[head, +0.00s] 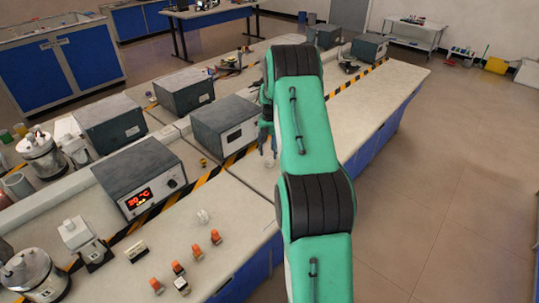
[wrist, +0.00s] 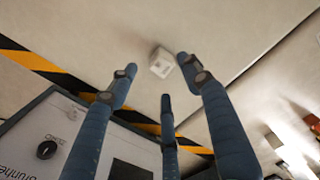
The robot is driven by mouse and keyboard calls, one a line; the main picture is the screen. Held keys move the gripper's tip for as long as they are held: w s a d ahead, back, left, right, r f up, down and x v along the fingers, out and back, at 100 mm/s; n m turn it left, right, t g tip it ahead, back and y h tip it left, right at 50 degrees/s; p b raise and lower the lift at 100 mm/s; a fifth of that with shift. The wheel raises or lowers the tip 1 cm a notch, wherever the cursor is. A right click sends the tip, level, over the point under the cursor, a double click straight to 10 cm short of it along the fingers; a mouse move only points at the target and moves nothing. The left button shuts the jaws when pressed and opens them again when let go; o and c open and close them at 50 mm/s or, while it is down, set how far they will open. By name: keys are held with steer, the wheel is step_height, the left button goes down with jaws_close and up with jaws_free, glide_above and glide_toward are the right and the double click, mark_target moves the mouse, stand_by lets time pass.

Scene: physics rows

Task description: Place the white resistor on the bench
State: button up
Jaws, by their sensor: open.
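A small white block-like part, which looks like the white resistor (wrist: 161,63), lies on the pale bench top (wrist: 225,30) just beyond my fingertips in the wrist view. In the head view it is a faint pale shape (head: 269,163) under my gripper, hard to make out. My gripper (head: 267,150) points down over the bench, close to the black-and-yellow stripe. In the wrist view my three blue fingers (wrist: 160,88) are spread open around empty space, and the white part appears apart from them.
A grey instrument box (head: 225,125) stands just left of my gripper. A box with a red display (head: 140,178) is nearer. Another white part (head: 203,216) and several orange parts (head: 197,252) lie on the near bench section. Bench to the far right is clear.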

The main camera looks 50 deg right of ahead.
mark_target(269, 158)
step_height(269, 158, up, 9)
steer(key=p, duration=0.1)
steer(key=shift+f, duration=0.2)
stand_by(0.5)
steer(key=s+a+r+m+t+h, duration=0.1)
steer(key=s+a+r+m, duration=0.25)
steer(key=a+r, duration=1.1)
steer(key=s+a+r+m+t, duration=0.15)
steer(key=a+r+m, duration=0.25)
steer(key=a+r, duration=1)
steer(key=s+a+r+m+t, duration=0.1)
steer(key=s+a+r+m, duration=0.1)
steer(key=s+a, duration=0.55)
steer(key=s+a+r+m+t, duration=0.15)
steer(key=s+a, duration=0.35)
steer(key=a, duration=0.5)
steer(key=s+a+f+m, duration=0.1)
steer(key=s+a, duration=0.3)
steer(key=s, duration=0.4)
steer(key=s+a+f+m+y, duration=0.1)
steer(key=s+a+f+m, duration=0.1)
steer(key=s+a+m, duration=0.2)
steer(key=s+a, duration=0.1)
steer(key=s, duration=0.2)
steer(key=shift+s+a+t, duration=0.3)
steer(key=shift+s, duration=0.05)
